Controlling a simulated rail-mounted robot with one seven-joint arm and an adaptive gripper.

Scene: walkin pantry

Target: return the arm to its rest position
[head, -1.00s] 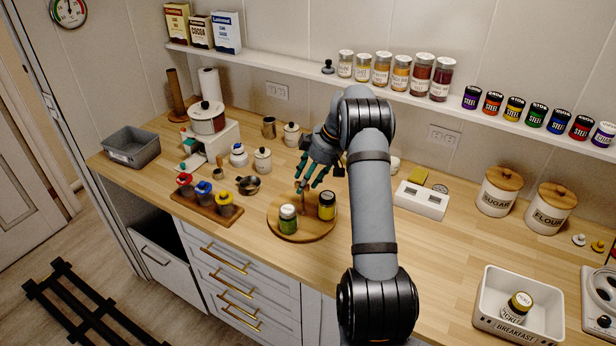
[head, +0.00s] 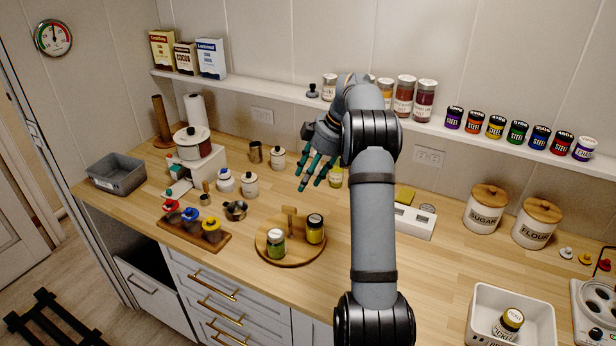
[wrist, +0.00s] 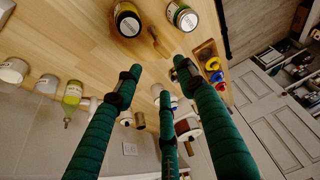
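My gripper (head: 318,172) has green fingers. It hangs above the counter behind the round wooden turntable (head: 268,255), in front of the spice shelf. In the wrist view its fingers (wrist: 157,80) are spread apart with nothing held between them. My grey arm rises from the bottom of the head view and bends at a black joint near the shelf. On the turntable stand a green-labelled jar (head: 276,244), a yellow-labelled jar (head: 315,230) and an upright wooden handle (head: 290,220). The arm hides part of the counter and some shelf jars.
The shelf (head: 300,98) with glass jars and coloured tins runs close behind my arm. A white bin (head: 482,300) with a jar in it stands at right, near sugar (head: 484,212) and flour (head: 535,227) canisters. Open counter lies between the turntable and the bin.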

